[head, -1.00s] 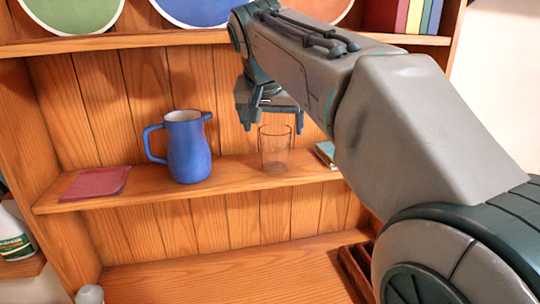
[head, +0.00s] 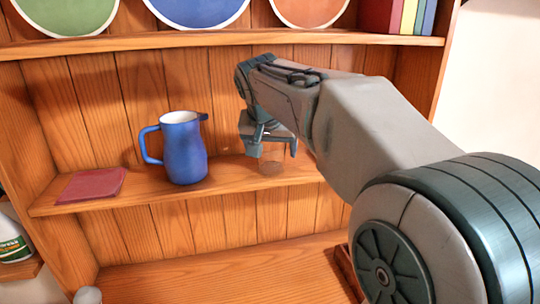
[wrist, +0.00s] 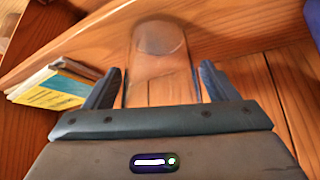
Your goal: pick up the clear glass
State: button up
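The clear glass (head: 271,167) stands upright on the middle shelf, right of the blue jug, its upper part hidden behind my gripper (head: 273,148) in the head view. In the wrist view the glass (wrist: 160,52) lies between the two spread fingers of my gripper (wrist: 160,68), its near end reaching down towards the palm. The fingers are apart, one on each side of the glass. I cannot tell whether either one touches it.
A blue jug (head: 184,148) stands left of the glass, with a flat reddish book (head: 92,185) farther left. A small stack of books (wrist: 52,86) lies close beside the left finger in the wrist view. The upper shelf (head: 120,42), holding plates, runs above my gripper.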

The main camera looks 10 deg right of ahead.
jog(key=c, duration=0.9)
jog(key=shift+r, duration=0.1)
